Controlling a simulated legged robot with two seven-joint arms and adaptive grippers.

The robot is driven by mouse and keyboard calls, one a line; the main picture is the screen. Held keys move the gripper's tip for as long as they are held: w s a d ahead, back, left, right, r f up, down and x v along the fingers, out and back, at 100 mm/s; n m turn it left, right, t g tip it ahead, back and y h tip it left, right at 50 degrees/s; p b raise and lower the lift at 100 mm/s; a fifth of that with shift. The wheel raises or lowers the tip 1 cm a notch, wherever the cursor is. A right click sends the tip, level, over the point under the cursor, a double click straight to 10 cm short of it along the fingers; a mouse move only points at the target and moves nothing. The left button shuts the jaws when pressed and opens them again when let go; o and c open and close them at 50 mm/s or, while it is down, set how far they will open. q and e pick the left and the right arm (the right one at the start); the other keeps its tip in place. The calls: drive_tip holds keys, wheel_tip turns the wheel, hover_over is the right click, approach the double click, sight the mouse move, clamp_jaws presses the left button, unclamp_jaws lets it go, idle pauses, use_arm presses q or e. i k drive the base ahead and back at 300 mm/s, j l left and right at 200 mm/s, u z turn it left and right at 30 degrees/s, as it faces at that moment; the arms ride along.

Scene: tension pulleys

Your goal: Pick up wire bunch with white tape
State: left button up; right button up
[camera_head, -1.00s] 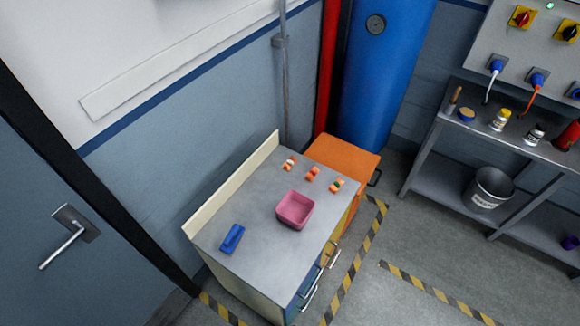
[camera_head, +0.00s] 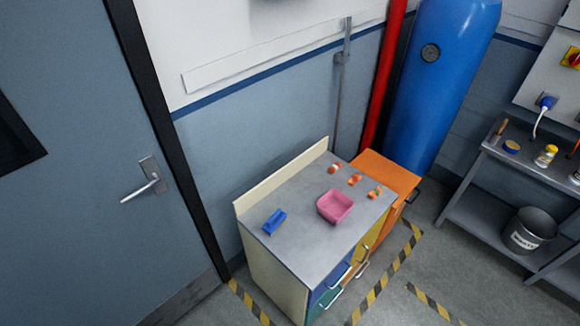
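Three small orange wire bunches lie in a row at the far end of the grey cabinet top (camera_head: 310,240). The left wire bunch (camera_head: 334,168) shows a pale band that looks like white tape. The middle wire bunch (camera_head: 355,179) looks plain orange or red. The right wire bunch (camera_head: 375,193) has a green band. They are small in the picture, so tape detail is hard to tell. Neither of my grippers is in view.
A pink bin (camera_head: 335,206) and a blue object (camera_head: 274,221) sit on the cabinet top. An orange cabinet (camera_head: 388,171) and a blue tank (camera_head: 440,90) stand behind. A metal shelf with a bucket (camera_head: 530,229) is right. Floor before the cabinet is clear.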

sight(335, 167)
drive_tip(key=i+l+u, duration=0.15)
drive_tip(key=l+u, duration=0.15)
drive_tip(key=l, duration=0.2)
drive_tip(key=i+l+u, duration=0.1)
drive_tip(key=l+u, duration=0.2)
drive_tip(key=l, duration=0.2)
drive_tip(key=l+u, duration=0.3)
drive_tip(key=l, duration=0.2)
